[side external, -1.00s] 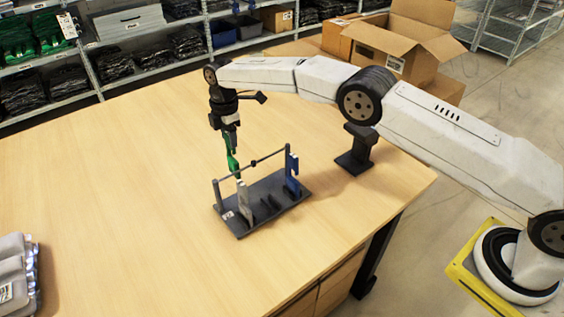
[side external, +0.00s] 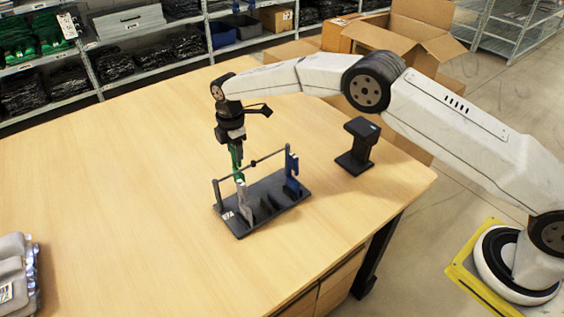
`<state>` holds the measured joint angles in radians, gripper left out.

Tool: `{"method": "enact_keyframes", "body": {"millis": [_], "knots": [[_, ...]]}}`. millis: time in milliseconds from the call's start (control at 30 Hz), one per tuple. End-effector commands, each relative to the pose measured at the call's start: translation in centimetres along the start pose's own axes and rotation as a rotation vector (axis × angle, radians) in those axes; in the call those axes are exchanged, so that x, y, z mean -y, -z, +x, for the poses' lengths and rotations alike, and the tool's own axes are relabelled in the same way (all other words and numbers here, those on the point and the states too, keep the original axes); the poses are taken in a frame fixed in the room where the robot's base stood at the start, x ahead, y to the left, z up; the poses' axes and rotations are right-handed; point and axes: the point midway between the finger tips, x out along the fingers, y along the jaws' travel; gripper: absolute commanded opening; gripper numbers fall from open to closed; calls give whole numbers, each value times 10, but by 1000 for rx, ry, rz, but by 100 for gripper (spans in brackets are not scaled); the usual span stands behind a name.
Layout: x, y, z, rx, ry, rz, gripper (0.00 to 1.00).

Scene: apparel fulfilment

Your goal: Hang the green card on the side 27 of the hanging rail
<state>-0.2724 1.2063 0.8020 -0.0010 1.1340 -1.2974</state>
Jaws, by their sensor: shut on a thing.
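My gripper (side external: 235,147) is shut on the green card (side external: 238,164), a thin upright green piece just below the fingers. The card is at the left part of the hanging rail (side external: 268,160), a thin bar between two posts on a dark base. Its lower end comes close to the bar and the grey card; I cannot tell whether it touches or hooks over the bar. The grey card (side external: 243,200) stands at the left part of the rail, and a blue card (side external: 292,178) is at the right post.
A black stand (side external: 357,150) is on the table right of the rail. Grey packages (side external: 14,280) lie at the table's left edge. Open table (side external: 120,190) surrounds the rail. Shelves and cardboard boxes (side external: 395,50) stand behind the table.

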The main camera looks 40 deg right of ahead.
Motion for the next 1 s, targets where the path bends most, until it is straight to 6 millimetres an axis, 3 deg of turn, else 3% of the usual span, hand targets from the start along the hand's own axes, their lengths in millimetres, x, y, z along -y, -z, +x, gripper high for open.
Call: {"method": "enact_keyframes", "body": {"millis": [333,967,1000], "knots": [[20,0,1,0,0,0,0],[19,0,12,0,-1,0,0],[19,0,12,0,-1,0,55]]}}
